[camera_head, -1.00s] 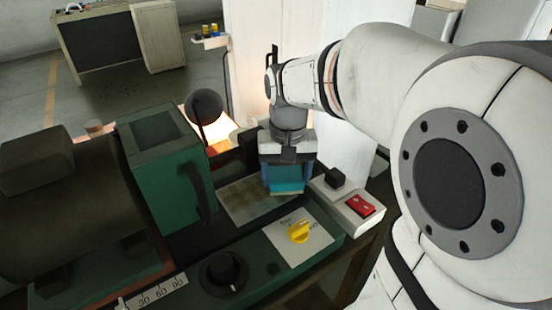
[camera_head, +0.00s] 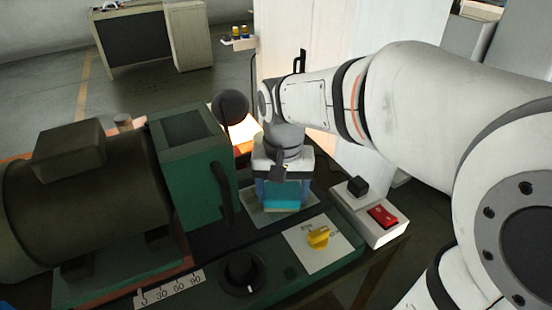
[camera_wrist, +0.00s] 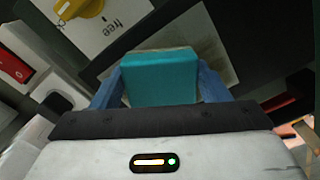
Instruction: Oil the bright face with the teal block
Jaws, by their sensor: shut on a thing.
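The teal block (camera_head: 283,202) is held between the blue fingers of my gripper (camera_head: 282,194), which is shut on it. In the wrist view the block (camera_wrist: 160,76) sits between the fingers of my gripper (camera_wrist: 158,88). The bright face, a pale flat metal plate (camera_head: 256,217) on the machine bed, lies beneath the block. Its bare part also shows beside the block in the wrist view (camera_wrist: 214,48). The block covers part of the plate. I cannot tell whether it touches the plate.
A yellow knob (camera_head: 318,237) on a white label and a black dial (camera_head: 241,272) are in front. A box with a red switch (camera_head: 382,216) stands right. The green housing (camera_head: 193,170) with its dark handle (camera_head: 222,194) stands close left. A dark round disc (camera_head: 232,106) is behind.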

